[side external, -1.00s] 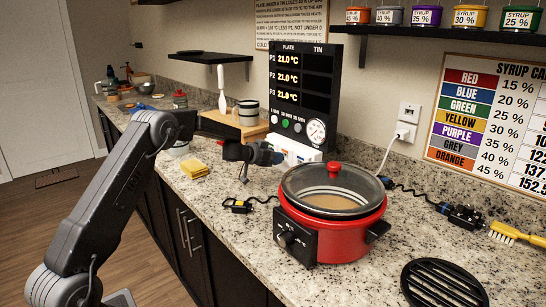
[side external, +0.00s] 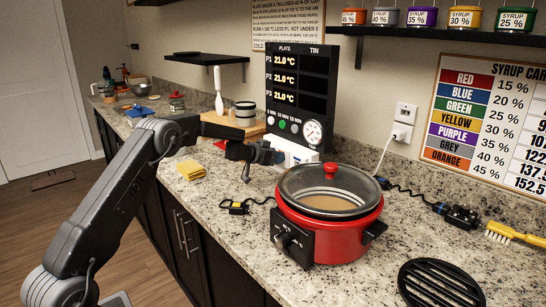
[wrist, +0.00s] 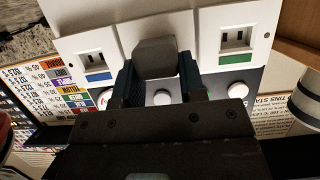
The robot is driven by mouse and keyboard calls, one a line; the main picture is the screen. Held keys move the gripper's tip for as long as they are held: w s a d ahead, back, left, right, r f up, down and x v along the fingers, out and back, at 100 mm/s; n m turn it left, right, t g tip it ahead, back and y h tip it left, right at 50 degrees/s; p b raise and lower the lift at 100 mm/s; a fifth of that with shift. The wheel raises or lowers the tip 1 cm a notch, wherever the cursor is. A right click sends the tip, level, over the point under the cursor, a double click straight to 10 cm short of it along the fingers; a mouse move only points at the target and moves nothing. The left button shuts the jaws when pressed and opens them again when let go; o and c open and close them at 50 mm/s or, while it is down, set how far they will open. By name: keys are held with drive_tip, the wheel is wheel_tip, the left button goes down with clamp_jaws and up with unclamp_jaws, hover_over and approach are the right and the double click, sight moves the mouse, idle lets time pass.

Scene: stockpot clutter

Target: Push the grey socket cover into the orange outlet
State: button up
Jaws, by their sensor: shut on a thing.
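My gripper (wrist: 160,80) is shut on the grey socket cover (wrist: 157,57), which sits between its two fingertips in the wrist view. The cover is in front of the middle of the white outlet panel (wrist: 117,25). A socket with a blue mark (wrist: 98,77) shows to its left and one with a green mark (wrist: 232,60) to its right. The middle socket and any orange mark are hidden behind the cover and fingers, so I cannot tell whether the cover touches it. In the side view my gripper (side external: 265,154) is close to the white outlet panel (side external: 297,155).
The red slow cooker (side external: 335,235) with a glass lid stands just right of my gripper. A black plate-readout panel (side external: 297,95) rises behind the outlets. A yellow sponge (side external: 191,170) and a black cable plug (side external: 234,207) lie on the counter.

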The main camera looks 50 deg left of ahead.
drive_tip(key=o, duration=1)
